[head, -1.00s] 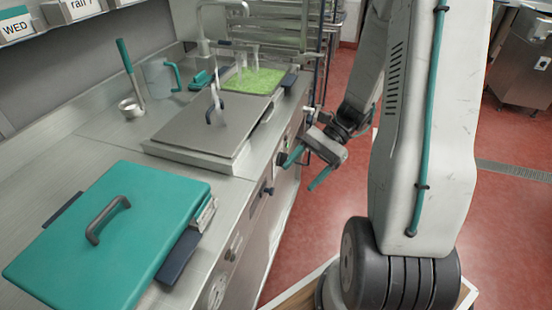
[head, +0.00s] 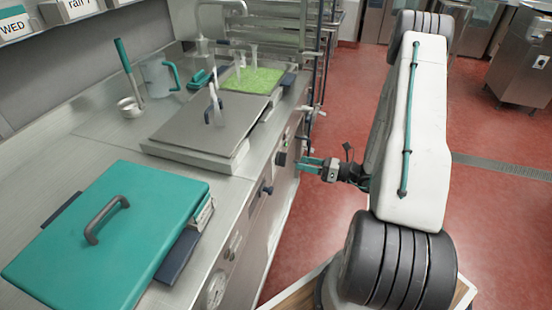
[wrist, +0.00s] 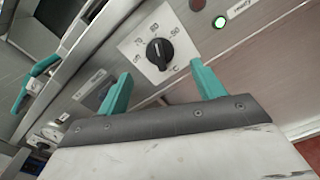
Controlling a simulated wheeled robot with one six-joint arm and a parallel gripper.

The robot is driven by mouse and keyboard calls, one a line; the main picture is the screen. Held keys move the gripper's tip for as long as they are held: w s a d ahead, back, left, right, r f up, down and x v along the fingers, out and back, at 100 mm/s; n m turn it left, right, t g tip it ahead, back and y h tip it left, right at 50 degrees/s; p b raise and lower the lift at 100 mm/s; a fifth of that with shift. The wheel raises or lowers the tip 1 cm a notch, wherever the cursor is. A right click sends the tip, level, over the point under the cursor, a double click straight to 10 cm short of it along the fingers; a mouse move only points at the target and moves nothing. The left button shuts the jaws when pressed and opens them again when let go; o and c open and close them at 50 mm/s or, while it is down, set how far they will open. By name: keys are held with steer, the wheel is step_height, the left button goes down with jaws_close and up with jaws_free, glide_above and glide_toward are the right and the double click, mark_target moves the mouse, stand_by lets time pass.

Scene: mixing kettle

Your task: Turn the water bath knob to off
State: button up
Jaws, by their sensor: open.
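A black round knob (wrist: 159,53) sits on a white dial plate (wrist: 146,36) with temperature numbers and a °C mark in the wrist view. A pale mark on the knob seems to face the upper numbers; its exact setting is too small to read. In the head view the dark knob (head: 281,158) is on the steel front panel below the grey-lidded bath (head: 208,122). My gripper (head: 309,163) is open, its teal fingers pointing left at the panel, just short of the knob. In the wrist view my gripper (wrist: 160,82) has one fingertip to each side below the knob, with nothing between them.
A green lamp (wrist: 219,22) and a red lamp (wrist: 197,4) are on the panel right of the dial. A dark handle (head: 267,190) sticks out of the front nearer me. A teal-lidded box (head: 120,235) stands on the counter.

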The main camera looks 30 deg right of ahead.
mark_target(282, 159)
steer(key=x, duration=0.6)
stand_by(0.4)
steer(key=shift+w+a, duration=0.1)
jaws_close()
